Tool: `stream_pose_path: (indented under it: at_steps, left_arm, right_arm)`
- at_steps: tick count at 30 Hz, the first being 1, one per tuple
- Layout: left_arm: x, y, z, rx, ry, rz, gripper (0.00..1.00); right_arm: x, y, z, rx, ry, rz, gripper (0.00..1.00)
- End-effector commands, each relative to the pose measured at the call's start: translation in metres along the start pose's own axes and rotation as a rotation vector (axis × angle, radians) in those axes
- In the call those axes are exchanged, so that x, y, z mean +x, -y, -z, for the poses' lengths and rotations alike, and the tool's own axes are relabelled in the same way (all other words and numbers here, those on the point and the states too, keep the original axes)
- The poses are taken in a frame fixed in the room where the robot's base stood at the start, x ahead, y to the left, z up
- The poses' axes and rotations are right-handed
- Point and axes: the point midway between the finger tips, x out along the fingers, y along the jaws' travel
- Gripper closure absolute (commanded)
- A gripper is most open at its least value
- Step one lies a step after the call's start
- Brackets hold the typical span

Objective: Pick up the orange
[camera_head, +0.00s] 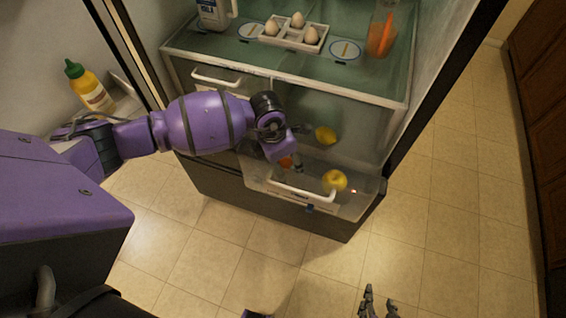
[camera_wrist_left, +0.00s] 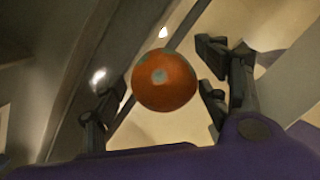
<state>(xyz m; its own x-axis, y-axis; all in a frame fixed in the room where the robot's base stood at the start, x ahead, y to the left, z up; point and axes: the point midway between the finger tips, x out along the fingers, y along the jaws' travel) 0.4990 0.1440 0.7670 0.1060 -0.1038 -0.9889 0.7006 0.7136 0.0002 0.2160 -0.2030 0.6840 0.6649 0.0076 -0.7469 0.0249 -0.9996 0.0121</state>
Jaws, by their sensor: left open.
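The orange (camera_wrist_left: 165,82) is round with a grey-green patch, in the middle of the left wrist view, between the two spread fingers of my left gripper (camera_wrist_left: 165,95). In the head view only a small part of the orange (camera_head: 285,162) shows beside my left wrist, in the open lower fridge drawer (camera_head: 290,193). My left gripper (camera_head: 297,162) reaches down into that drawer, mostly hidden by its own wrist. It is open around the orange; I cannot tell whether a finger touches it. My right gripper (camera_head: 378,302) is at the bottom edge, away from the fridge, its fingers apart and empty.
A yellow apple (camera_head: 335,180) lies in the drawer to the right, and a lemon (camera_head: 325,135) lies behind it. Eggs in a tray (camera_head: 294,36), a white jug (camera_head: 214,12) and an orange-filled container (camera_head: 382,32) stand on the shelf above. A mustard bottle (camera_head: 90,88) is in the door.

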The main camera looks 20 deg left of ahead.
Motion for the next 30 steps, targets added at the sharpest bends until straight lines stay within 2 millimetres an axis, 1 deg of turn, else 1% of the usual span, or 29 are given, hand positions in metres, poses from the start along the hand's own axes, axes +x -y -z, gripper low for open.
stream_pose_path:
  at_steps: [4,5,16,17,22,25,28,30]
  left_arm:
    - [-0.001,0.000,0.000,0.000,0.001,0.000,0.32]
    - [-0.001,0.000,0.000,0.000,0.001,0.000,0.33]
    - [-0.001,0.000,0.000,0.000,0.001,0.000,0.82]
    - [-0.001,0.000,-0.001,0.000,0.002,-0.001,0.83]
    - [-0.001,0.000,-0.001,0.000,0.002,-0.001,0.83]
    - [-0.006,-0.001,-0.002,0.000,0.003,-0.002,0.83]
    - [-0.019,-0.001,-0.004,0.001,0.004,-0.002,0.83]
    - [-0.033,-0.001,-0.006,0.002,0.006,-0.003,0.83]
  right_arm:
    - [0.000,0.000,0.001,0.000,-0.001,0.000,0.60]
    - [0.000,0.000,0.001,0.000,-0.001,0.000,0.60]
    - [0.000,0.000,0.001,0.000,-0.001,-0.001,0.60]
    - [0.000,0.000,0.001,0.000,-0.001,-0.001,0.60]
    - [0.000,0.000,0.001,0.000,-0.002,-0.001,0.60]
    - [0.000,0.000,0.001,0.000,-0.002,-0.001,0.60]
    - [0.000,0.000,0.002,0.000,-0.004,-0.001,0.60]
    - [0.000,0.000,0.003,0.000,-0.005,-0.001,0.60]
